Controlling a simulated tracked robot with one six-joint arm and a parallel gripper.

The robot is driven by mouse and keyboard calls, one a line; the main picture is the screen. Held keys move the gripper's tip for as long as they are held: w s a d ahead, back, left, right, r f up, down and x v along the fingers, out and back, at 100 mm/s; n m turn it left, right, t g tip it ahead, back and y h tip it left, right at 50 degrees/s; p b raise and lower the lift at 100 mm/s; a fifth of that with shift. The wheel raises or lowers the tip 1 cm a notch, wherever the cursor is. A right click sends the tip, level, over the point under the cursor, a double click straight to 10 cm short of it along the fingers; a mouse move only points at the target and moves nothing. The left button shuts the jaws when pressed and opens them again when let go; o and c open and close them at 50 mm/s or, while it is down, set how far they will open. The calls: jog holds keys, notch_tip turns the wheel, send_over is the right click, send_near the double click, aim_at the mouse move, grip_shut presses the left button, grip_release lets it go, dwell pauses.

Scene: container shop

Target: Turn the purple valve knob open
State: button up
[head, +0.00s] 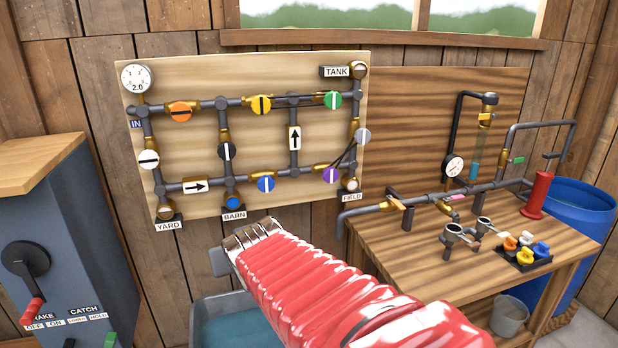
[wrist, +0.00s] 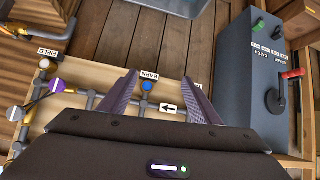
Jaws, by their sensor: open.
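The purple valve knob (head: 331,175) is round with a white stripe and sits at the lower right of the pipe board, above the FIELD label. Its stripe looks steep, roughly across the pipe, but is small. The knob also shows in the wrist view (wrist: 55,86), left of my fingers and apart from them. My gripper (wrist: 160,92) is open and empty, with its fingers on either side of the blue BARN outlet (wrist: 147,86) in that picture; I cannot tell the depth between them. In the head view my red-sleeved arm hides most of the gripper, below the board.
Dark rods join the purple knob's area to a grey disc (head: 363,136) at its upper right. A blue knob (head: 266,184) is on the same pipe to its left. A workbench (head: 445,260) with pipework stands right; a grey cabinet (head: 60,240) with a crank stands left.

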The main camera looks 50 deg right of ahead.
jog(key=w+d+r+m+t+h, duration=0.1)
jog(key=w+d+m+h, duration=0.15)
jog(key=d, duration=0.85)
jog(key=m+t+h, duration=0.1)
jog(key=t+h, duration=0.1)
jog(key=t, duration=0.3)
send_near(331, 177)
jog(key=v, duration=0.3)
jog(key=shift+s+d+f, duration=0.1)
jog(key=shift+s, duration=0.1)
jog(key=shift+w, duration=0.15)
jog(key=x, duration=1.3)
jog(key=shift+w+d, duration=0.1)
jog(key=shift+w, duration=0.2)
jog(key=c, duration=1.1)
